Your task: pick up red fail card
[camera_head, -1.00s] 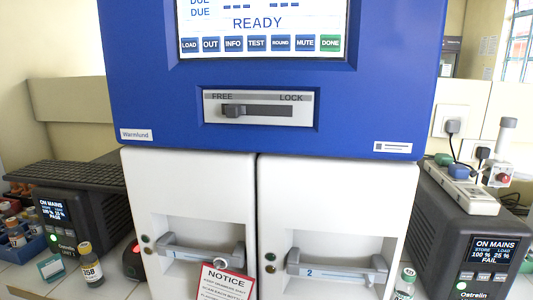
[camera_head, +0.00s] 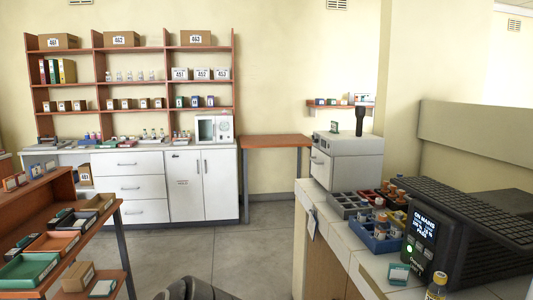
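I cannot make out a red fail card for certain in the head view. Small upright cards or labels, some reddish (camera_head: 10,184) and some blue (camera_head: 35,170), stand on the top of a brown tiered rack (camera_head: 60,187) at the left edge. They are too small to read. Neither of my grippers is in view. A dark rounded shape at the bottom middle shows no fingers.
The rack's lower shelves hold a green tray (camera_head: 28,270), an orange tray and a small carton (camera_head: 75,276). A white counter at right bears a blue bottle crate (camera_head: 375,238) and a black power unit (camera_head: 425,240). Grey floor (camera_head: 255,250) between is clear.

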